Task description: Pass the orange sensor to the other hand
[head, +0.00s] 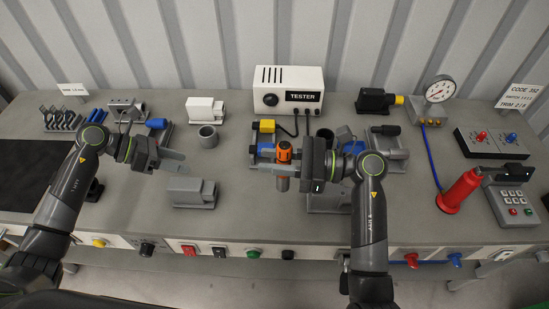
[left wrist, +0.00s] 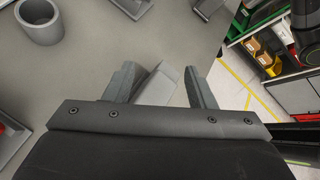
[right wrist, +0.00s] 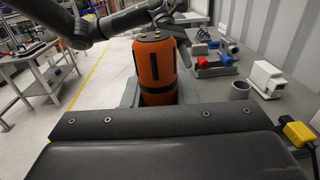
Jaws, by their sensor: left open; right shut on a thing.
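The orange sensor (head: 284,153) has an orange body and a grey lower end, and is upright in the head view. My right gripper (head: 282,168) is shut on it and holds it over the middle of the bench. In the right wrist view the sensor (right wrist: 157,70) stands between the fingers, with a dark stripe on its side. My left gripper (head: 176,161) is open and empty, to the left of the sensor and apart from it. In the left wrist view the open fingers of the left gripper (left wrist: 163,88) have nothing gripped between them; a grey block shows beyond.
A grey block (head: 192,192) lies below and between the grippers. A grey cup (head: 208,137) stands behind it. The white tester box (head: 288,90) is at the back. A red handle (head: 459,190) and a keypad box (head: 512,205) stand on the right.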

